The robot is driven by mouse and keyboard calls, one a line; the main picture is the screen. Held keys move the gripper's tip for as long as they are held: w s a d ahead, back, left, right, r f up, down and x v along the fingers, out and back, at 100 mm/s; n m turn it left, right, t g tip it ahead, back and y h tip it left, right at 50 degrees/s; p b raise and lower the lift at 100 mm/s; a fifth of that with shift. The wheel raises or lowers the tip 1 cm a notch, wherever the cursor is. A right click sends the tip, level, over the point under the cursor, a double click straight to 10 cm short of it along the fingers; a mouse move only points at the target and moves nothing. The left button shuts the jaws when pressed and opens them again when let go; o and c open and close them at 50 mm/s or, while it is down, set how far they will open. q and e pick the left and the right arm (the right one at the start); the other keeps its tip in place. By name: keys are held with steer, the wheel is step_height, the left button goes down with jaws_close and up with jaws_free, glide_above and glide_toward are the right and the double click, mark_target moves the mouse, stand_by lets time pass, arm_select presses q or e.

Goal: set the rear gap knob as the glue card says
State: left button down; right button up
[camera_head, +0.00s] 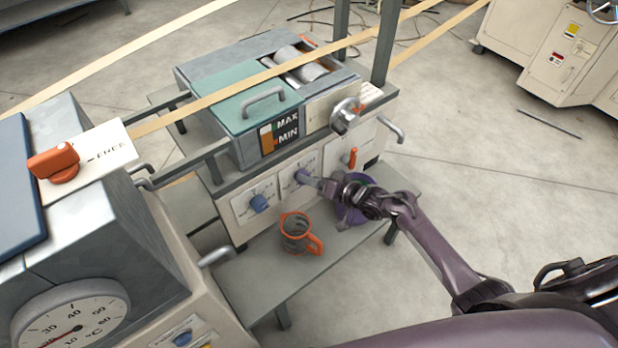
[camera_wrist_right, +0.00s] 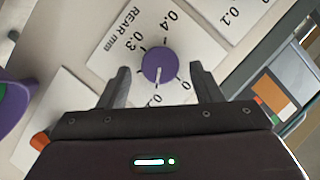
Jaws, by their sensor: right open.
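The rear gap knob (camera_wrist_right: 158,66) is purple, on a white dial plate marked "REAR mm" in the right wrist view. Its white pointer line points down in the picture, toward a number partly hidden by my gripper; I cannot read it fully. The marks 0.3, 0.4 and 0 show around it. The knob also shows in the head view (camera_head: 303,177). My right gripper (camera_wrist_right: 161,83) is open, with one finger on each side of the knob; I cannot tell any contact. A glue card cannot be made out for certain. My left gripper is not in view.
A blue knob (camera_head: 259,203) sits left of the purple one on the same front panel. An orange-rimmed mug (camera_head: 296,234) and a purple object (camera_head: 352,212) are on the shelf (camera_head: 270,285) below. A MAX/MIN gauge (camera_head: 280,134) is above the knobs.

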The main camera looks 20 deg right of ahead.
steer(key=v, duration=0.6)
stand_by(0.3)
steer(key=s+d+f+n+g+h+p, duration=0.1)
steer(key=s+f+g+h, duration=0.15)
steer(key=s+f, duration=0.75)
steer(key=s+f+g+h+p, duration=0.25)
steer(key=s+f, duration=0.45)
steer(key=f, duration=0.6)
steer(key=s+f+n+g+h, duration=0.1)
steer(key=s+f+g, duration=0.1)
steer(key=s, duration=0.7)
steer(key=s+f+n+g+h, duration=0.1)
steer(key=s+f, duration=0.3)
steer(key=s, duration=0.5)
steer(key=s+f+n+g+h, duration=0.1)
steer(key=s+f+g, duration=0.2)
steer(key=s, duration=0.6)
steer(key=shift+s+a+f+n+h, duration=0.2)
steer(key=shift+f+n+h, duration=0.1)
steer(key=shift+f, duration=0.3)
